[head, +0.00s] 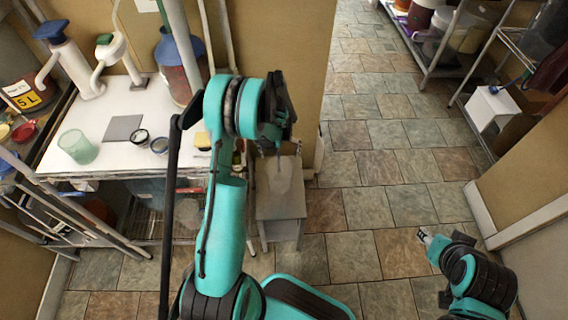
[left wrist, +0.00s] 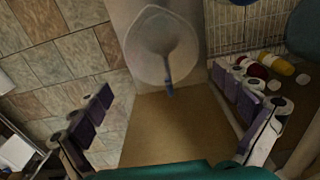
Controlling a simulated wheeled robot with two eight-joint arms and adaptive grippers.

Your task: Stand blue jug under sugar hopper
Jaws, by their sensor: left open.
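My left gripper (head: 277,140) is open and empty, pointing down over a grey stand; its spread fingers show in the left wrist view (left wrist: 168,112). Between and beyond them is a pale, translucent funnel-like piece (left wrist: 160,45) with a blue-grey stem, apart from the fingers. A large blue vessel (head: 178,62) with a reddish lower part stands at the back of the white table, partly behind a post; it may be the blue jug. I cannot tell which thing is the sugar hopper. My right gripper (head: 425,237) is low at the right; its jaws are unclear.
The white table (head: 110,105) holds two white spouted dispensers, a green translucent cup (head: 77,147), a grey square and dark rings. The grey stand (head: 280,205) is beside it. Shelving lines the upper right. The tiled floor (head: 380,160) is clear in the middle.

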